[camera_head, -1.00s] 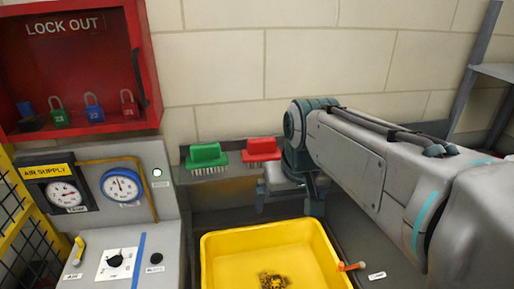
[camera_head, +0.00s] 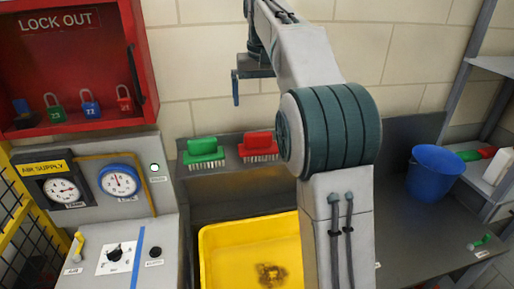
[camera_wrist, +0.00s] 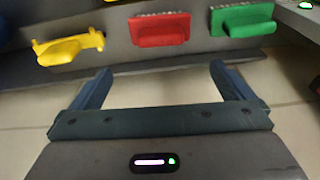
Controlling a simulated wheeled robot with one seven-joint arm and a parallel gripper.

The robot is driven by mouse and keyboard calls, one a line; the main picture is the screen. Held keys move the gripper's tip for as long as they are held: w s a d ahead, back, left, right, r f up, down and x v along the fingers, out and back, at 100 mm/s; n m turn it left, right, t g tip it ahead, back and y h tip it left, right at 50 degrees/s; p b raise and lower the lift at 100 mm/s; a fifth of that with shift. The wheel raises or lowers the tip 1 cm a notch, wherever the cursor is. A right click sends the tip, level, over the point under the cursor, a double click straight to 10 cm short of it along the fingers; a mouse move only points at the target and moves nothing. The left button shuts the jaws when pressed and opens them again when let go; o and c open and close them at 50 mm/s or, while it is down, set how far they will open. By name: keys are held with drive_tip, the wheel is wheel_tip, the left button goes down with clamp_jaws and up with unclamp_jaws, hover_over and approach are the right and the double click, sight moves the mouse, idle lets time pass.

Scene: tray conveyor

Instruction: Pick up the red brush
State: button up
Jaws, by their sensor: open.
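The red brush (camera_head: 258,144) sits on the ledge at the wall, bristles down, just right of a green brush (camera_head: 204,147). My forearm hides part of its right side in the head view. My gripper (camera_head: 240,88) is raised above the ledge, over the red brush and apart from it. In the wrist view the red brush (camera_wrist: 160,29) lies beyond the fingertips, about midway between the two spread fingers. My gripper (camera_wrist: 160,70) is open and empty there. The green brush (camera_wrist: 243,20) shows beyond the right finger.
A yellow tool (camera_wrist: 70,47) lies on the ledge beside the red brush. A yellow tray (camera_head: 240,232) with a dark stain stands below the ledge. A gauge panel (camera_head: 88,190) and a red lockout box (camera_head: 70,70) are left; a blue bucket (camera_head: 435,175) is right.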

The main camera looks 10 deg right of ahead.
sight(258, 133)
drive_tip(key=f, duration=0.2)
drive_tip(key=w+f, duration=0.1)
drive_tip(key=f, duration=0.5)
drive_tip(key=shift+w+f, duration=0.1)
drive_tip(key=shift+w, duration=0.25)
drive_tip(key=shift+w+f+p, duration=0.2)
drive_tip(key=shift+f+p, duration=0.35)
drive_tip(key=shift+f, duration=2.15)
drive_tip(key=c, duration=1.1)
